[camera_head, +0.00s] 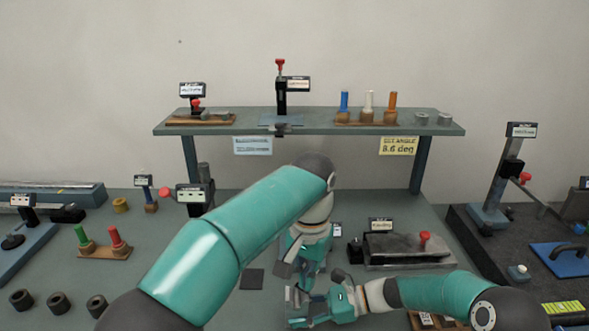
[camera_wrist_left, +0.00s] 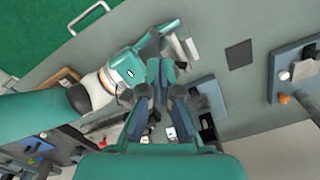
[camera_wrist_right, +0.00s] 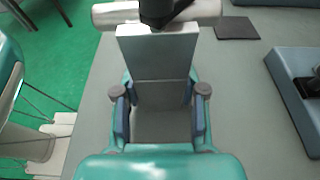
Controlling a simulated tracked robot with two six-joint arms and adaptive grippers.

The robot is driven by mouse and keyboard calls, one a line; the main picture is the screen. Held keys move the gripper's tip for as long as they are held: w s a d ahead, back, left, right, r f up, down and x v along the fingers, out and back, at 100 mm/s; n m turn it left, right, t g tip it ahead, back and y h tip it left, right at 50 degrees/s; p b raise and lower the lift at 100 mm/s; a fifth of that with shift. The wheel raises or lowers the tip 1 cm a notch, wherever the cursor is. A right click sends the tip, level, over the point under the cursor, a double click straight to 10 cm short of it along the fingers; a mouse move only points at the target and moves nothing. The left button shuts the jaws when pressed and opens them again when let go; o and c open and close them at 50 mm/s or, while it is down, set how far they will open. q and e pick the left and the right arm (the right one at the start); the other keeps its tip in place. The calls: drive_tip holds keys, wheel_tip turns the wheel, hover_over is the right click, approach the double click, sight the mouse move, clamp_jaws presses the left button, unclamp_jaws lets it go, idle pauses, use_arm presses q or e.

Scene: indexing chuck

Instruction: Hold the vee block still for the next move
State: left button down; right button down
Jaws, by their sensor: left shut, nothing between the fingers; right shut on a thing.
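The vee block (camera_wrist_right: 158,55) is a grey block in the right wrist view, with a silver round bar (camera_wrist_right: 115,14) lying across its far end. A dark part (camera_wrist_right: 165,10) sits over the bar. My right gripper (camera_wrist_right: 160,112) is shut on the block, one finger on each side. In the head view my right gripper (camera_head: 318,306) is low in the middle, and the block is mostly hidden there. My left gripper (camera_head: 287,265) is just above it, shut and empty. The left wrist view shows its closed fingertips (camera_wrist_left: 161,68) close to the right gripper and the silver bar (camera_wrist_left: 190,48).
A dark square pad (camera_head: 252,279) lies on the bench left of the grippers. A grey plate fixture with a red knob (camera_head: 424,238) stands to the right. Several black rings (camera_head: 59,302) lie front left. A shelf (camera_head: 310,127) with fixtures spans the back.

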use_arm(q)
drive_tip(key=shift+r, duration=1.25)
drive_tip(key=shift+w+a+f, duration=0.25)
drive_tip(key=shift+a+f, duration=0.05)
drive_tip(key=shift+f, duration=0.7)
drive_tip(key=shift+w+a+f, duration=0.25)
drive_tip(key=shift+a+f, duration=0.1)
drive_tip(key=shift+f, duration=0.7)
drive_tip(key=shift+w+a+f, duration=0.25)
drive_tip(key=shift+a+f, duration=0.05)
drive_tip(key=shift+f, duration=0.7)
drive_tip(key=shift+w+d, duration=0.1)
drive_tip(key=shift+d, duration=0.05)
drive_tip(key=shift+s+d, duration=0.3)
drive_tip(key=shift+d, duration=0.2)
drive_tip(key=shift+s+d, duration=0.1)
drive_tip(key=shift+d, duration=0.25)
use_arm(e)
drive_tip(key=shift+s, duration=0.1)
use_arm(q)
drive_tip(key=shift+s, duration=0.2)
